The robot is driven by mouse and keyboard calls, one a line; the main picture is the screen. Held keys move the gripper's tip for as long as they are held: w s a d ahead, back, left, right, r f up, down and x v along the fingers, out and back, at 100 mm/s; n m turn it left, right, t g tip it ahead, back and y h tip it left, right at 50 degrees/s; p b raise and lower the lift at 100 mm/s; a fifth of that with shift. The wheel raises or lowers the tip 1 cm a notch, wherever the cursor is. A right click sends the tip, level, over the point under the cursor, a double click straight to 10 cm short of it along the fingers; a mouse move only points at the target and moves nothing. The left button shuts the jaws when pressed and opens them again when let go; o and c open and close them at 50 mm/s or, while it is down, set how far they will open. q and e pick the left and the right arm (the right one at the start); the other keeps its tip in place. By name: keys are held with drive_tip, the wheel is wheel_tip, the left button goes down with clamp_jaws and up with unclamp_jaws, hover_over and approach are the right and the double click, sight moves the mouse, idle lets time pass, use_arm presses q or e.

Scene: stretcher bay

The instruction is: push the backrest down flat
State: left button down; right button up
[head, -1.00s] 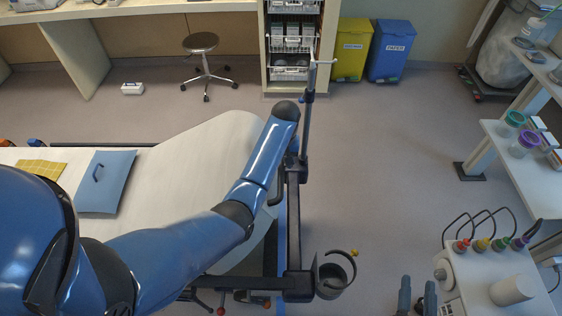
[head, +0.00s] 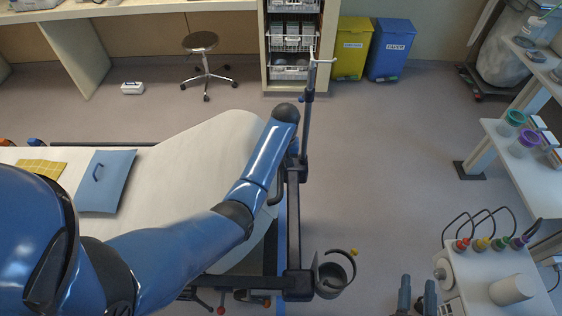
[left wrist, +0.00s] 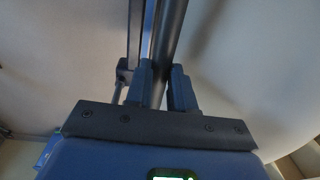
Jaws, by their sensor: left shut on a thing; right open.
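The backrest (head: 205,150) is the pale cushioned end of the stretcher, partly covered by my left arm in the head view. Its tilt is hard to judge from above. My left gripper's tips are hidden under the arm in the head view. In the left wrist view my left gripper (left wrist: 167,88) is shut on a dark bar (left wrist: 171,35), with pale panels on both sides. My right gripper (head: 417,297) is open and empty at the bottom edge of the head view, right of the stretcher frame (head: 293,220) and apart from it.
An upright pole (head: 308,110) and a round holder (head: 333,275) are on the frame's right end. A blue pad (head: 108,183) and a yellow cloth (head: 40,168) lie on the stretcher. A stool (head: 203,60) stands behind.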

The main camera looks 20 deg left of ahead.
use_arm(q)
drive_tip(key=w+d+f+b, duration=0.1)
drive_tip(key=d+f+b, duration=0.2)
drive_tip(key=f+b, duration=0.8)
drive_tip(key=d+f+b, duration=0.4)
drive_tip(key=f+b, duration=0.7)
drive_tip(key=f, duration=0.3)
drive_tip(key=w+d+f+b, duration=0.1)
drive_tip(key=d+f+b, duration=0.3)
drive_tip(key=f+b, duration=0.6)
wheel_tip(320, 180, down, 2)
drive_tip(key=shift+w+f+b, duration=0.2)
drive_tip(key=shift+w+b, duration=0.15)
drive_tip(key=shift+b, duration=0.05)
drive_tip(key=c, duration=1.4)
unclamp_jaws()
drive_tip(key=o, duration=0.4)
drive_tip(key=shift+w+d+f, duration=0.15)
drive_tip(key=shift+d+f, duration=0.1)
drive_tip(key=shift+d, duration=0.05)
